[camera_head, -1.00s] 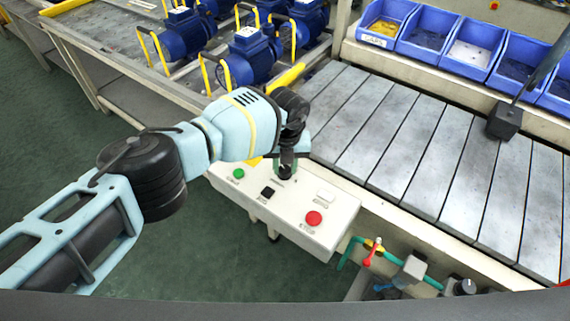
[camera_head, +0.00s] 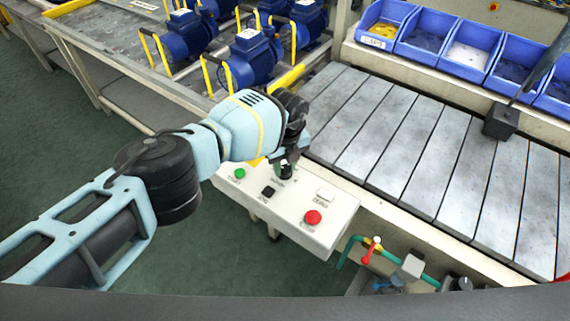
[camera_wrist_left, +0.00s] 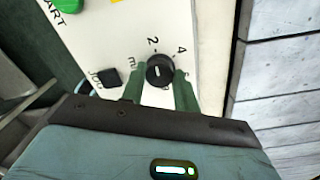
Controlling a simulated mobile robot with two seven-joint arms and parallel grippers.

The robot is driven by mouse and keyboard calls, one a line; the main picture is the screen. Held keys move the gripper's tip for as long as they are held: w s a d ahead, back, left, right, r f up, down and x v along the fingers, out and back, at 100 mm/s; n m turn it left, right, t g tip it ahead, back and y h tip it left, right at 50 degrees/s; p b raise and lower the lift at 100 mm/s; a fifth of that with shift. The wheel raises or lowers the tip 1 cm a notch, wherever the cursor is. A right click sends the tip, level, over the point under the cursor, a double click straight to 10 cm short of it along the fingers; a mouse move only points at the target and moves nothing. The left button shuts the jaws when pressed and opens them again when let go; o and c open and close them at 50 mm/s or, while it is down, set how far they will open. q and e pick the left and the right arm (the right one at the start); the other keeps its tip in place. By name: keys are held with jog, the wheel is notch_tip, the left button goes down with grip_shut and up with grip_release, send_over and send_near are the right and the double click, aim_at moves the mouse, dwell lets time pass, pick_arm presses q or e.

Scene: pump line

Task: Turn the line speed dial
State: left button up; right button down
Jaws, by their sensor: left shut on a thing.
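The line speed dial (camera_wrist_left: 160,71) is a round black knob on a white control box (camera_head: 330,222). In the left wrist view it sits between the two green fingers of my left gripper (camera_wrist_left: 159,78), which is shut on it. The marks "2" and "4" show beside the knob, and a white pointer line on it points roughly downward in that view. In the head view the dial (camera_head: 286,172) shows just below my left gripper (camera_head: 288,165), at the box's back edge. My right gripper is not in view.
The box also carries a green start button (camera_head: 240,173), a black jog button (camera_head: 268,191), a white button (camera_head: 325,195) and a red button (camera_head: 313,217). A slatted conveyor (camera_head: 400,140) lies to the right. Blue pumps (camera_head: 255,60) stand behind, and blue bins (camera_head: 470,45) line the back.

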aim_at(286, 168)
pick_arm(q)
jog(key=shift+r, duration=0.1)
jog(key=o, duration=1)
jog(key=shift+c, duration=0.2)
notch_tip(286, 168, up, 7)
jog(key=shift+w+d+f+p, duration=0.1)
jog(key=shift+p, duration=0.6)
jog(key=shift+r, duration=0.5)
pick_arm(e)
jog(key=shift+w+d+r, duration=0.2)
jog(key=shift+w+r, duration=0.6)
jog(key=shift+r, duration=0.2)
pick_arm(q)
jog(key=shift+f, duration=0.15)
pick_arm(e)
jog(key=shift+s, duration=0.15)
